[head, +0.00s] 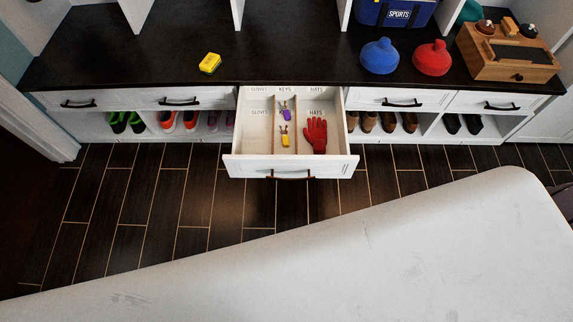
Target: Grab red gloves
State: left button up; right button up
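The red gloves (316,135) lie in the right compartment of an open white drawer (256,167), under the label HATS. From this view they look like a single glove shape with the fingers pointing away from me. No gripper shows in the head view, so I cannot see where either one is relative to the gloves.
Keys with purple (287,115) and yellow (285,141) tags lie in the drawer's middle compartment; its left one is empty. The dark counter (130,50) holds a yellow object (210,62), blue (380,56) and red (432,58) hats and a wooden box (505,60). A large white surface (400,260) fills the foreground.

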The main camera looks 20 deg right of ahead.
aim_at(318, 137)
jog(key=i+j+z, duration=0.45)
jog(key=j, duration=0.2)
jog(key=j+z, duration=0.25)
jog(key=i+j, duration=0.05)
jog(key=j, duration=0.05)
